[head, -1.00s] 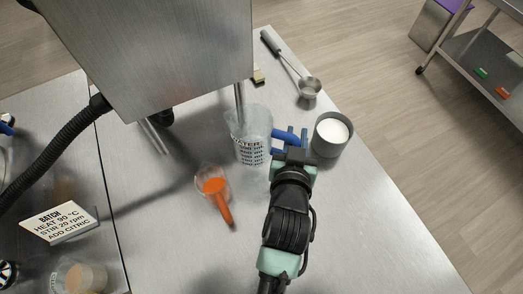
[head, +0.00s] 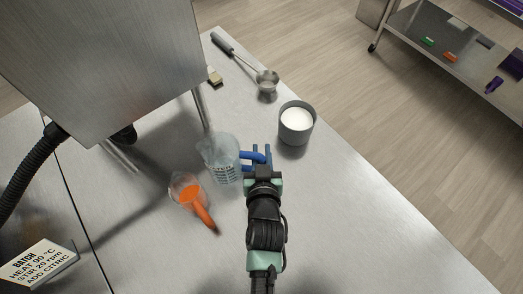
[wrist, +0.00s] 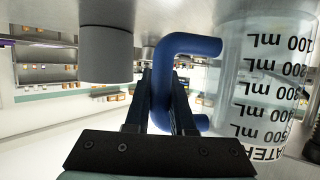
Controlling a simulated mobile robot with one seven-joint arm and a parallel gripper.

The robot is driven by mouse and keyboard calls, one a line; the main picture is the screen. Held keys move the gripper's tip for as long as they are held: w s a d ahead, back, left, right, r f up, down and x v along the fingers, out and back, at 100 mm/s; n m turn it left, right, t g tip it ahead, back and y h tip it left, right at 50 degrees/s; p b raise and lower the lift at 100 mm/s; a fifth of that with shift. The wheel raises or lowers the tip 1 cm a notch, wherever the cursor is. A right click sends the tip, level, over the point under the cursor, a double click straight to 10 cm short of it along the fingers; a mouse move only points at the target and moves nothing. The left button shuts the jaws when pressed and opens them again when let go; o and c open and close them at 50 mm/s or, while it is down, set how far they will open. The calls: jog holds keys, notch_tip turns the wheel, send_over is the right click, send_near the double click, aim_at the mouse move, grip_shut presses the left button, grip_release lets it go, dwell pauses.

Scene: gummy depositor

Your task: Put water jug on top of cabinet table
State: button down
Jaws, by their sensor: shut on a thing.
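The water jug (head: 222,158) is a clear measuring jug with black volume marks and a blue handle (head: 252,156). In the head view it is by the front right leg of the steel machine. My gripper (head: 261,158) is shut on the blue handle, to the right of the jug. In the wrist view the gripper fingers (wrist: 165,100) are on either side of the blue handle (wrist: 190,46), and the marked jug wall (wrist: 270,80) fills the right side. I cannot tell whether the jug's base touches the steel table. I cannot identify the cabinet table for sure.
An orange-handled clear cup (head: 190,192) is close to the jug's lower left. A grey pot of white stuff (head: 297,123) is to its upper right. A steel ladle (head: 267,82) lies beyond. The steel machine (head: 100,60) stands left. A shelved cart (head: 450,50) is across the floor.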

jog(key=shift+f, duration=0.2)
jog(key=c, duration=0.8)
grip_release()
jog(key=shift+o, duration=0.2)
jog(key=shift+r, duration=0.2)
jog(key=shift+s+r, duration=0.1)
jog(key=shift+s, duration=0.05)
jog(key=v, duration=1.1)
jog(key=shift+s+r+b, duration=0.2)
jog(key=shift+s+b, duration=0.1)
jog(key=shift+b, duration=0.1)
